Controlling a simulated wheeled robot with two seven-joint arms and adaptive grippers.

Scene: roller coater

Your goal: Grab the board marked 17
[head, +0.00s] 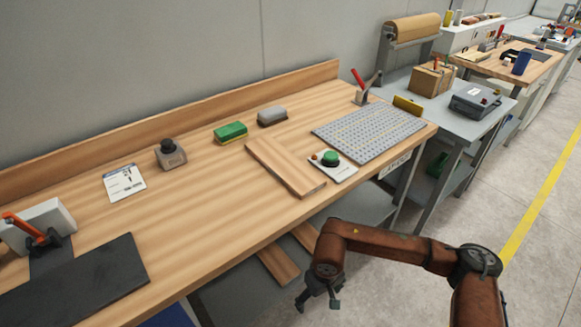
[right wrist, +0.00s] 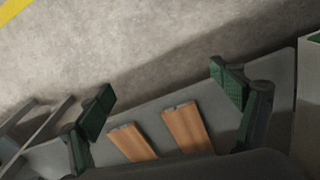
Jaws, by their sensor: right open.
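My right gripper (head: 319,299) is in front of the workbench, near its front edge. In the right wrist view the right gripper (right wrist: 165,96) has its two green-padded fingers wide apart, with nothing between them. Two wooden boards, a left one (right wrist: 132,142) and a right one (right wrist: 186,128), lie on a grey shelf beyond the fingers. In the head view, boards also show below the bench top, one larger (head: 278,264) and one partly hidden (head: 306,236). Another wooden board (head: 284,165) lies on the bench top. I cannot read a number on any board. My left gripper is out of view.
Floor at the right is clear.

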